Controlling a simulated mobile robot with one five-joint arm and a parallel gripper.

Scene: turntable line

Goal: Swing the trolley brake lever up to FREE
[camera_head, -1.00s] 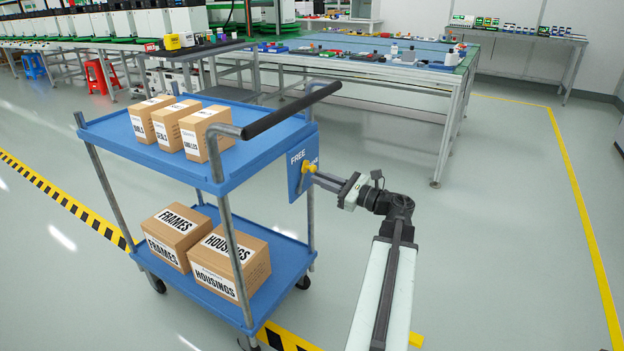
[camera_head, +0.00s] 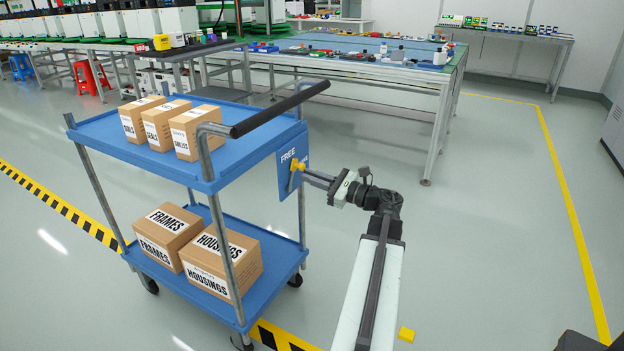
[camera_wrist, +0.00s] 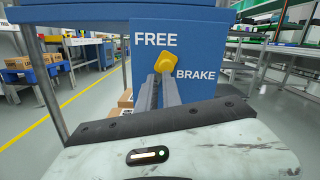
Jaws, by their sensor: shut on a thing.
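The trolley (camera_head: 240,158) is blue with two shelves and grey posts. A blue plate marked FREE and BRAKE hangs at its handle end; the plate (camera_wrist: 205,84) fills the middle of the wrist view. The fingers hide the lever's lower part.
A black push handle (camera_head: 280,108) juts out above the plate. Cartons (camera_head: 187,131) stand on the upper shelf, and FRAMES and HOUSINGS cartons on the lower. A workbench (camera_head: 437,130) stands behind. The floor right of my arm is mostly clear.

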